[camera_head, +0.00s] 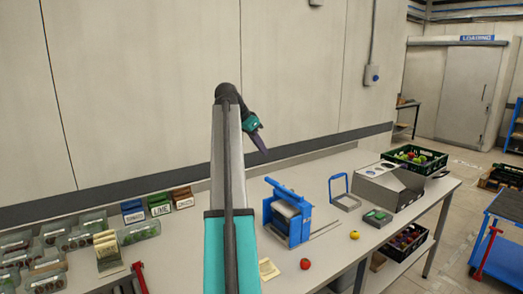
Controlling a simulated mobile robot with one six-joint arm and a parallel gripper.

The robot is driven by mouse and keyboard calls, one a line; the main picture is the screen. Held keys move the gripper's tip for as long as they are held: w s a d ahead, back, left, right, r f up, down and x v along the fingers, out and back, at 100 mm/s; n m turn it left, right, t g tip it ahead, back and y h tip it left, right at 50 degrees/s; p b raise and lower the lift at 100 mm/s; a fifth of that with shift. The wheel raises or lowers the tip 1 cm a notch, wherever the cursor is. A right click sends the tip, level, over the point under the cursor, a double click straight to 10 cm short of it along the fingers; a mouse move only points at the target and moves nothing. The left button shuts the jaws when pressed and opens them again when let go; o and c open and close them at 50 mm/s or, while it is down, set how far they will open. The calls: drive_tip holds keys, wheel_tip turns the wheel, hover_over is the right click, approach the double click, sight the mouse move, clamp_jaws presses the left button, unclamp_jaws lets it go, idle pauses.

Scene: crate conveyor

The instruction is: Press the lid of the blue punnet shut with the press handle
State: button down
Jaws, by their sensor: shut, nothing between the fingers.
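My gripper (261,143) is at the end of my raised arm, high above the bench and in front of the wall. Its dark fingers point down and right, shut and empty, apart from everything. A blue press-like device (295,231) stands on the bench below it, with a slanted blue bar (282,190) on top that looks like its handle. A pale block shows inside its frame. To its right is a small grey container (347,203) with an upright blue frame (338,186), perhaps the blue punnet with its lid raised; I cannot tell for sure.
A red tomato (305,264) and a yellow fruit (354,235) lie near the front edge. A grey box (390,184), a small dark green item (377,217) and a produce crate (415,169) stand right. Clear bins (139,233) and label boxes (158,204) fill the left.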

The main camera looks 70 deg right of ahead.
drive_tip(key=p, duration=0.3)
hover_over(270, 181)
wheel_tip(270, 181, down, 6)
drive_tip(key=shift+s+f, duration=0.1)
drive_tip(key=shift+f, duration=0.05)
wheel_tip(270, 181, down, 3)
drive_tip(key=shift+a+r+p, duration=0.1)
drive_tip(key=shift+r+p, duration=0.05)
drive_tip(key=shift+p, duration=0.25)
drive_tip(key=shift+a+f+p, duration=0.1)
drive_tip(key=shift+f+p, duration=0.2)
drive_tip(key=shift+f, duration=0.6)
drive_tip(key=shift+f+b, duration=0.25)
drive_tip(key=shift+b, duration=0.1)
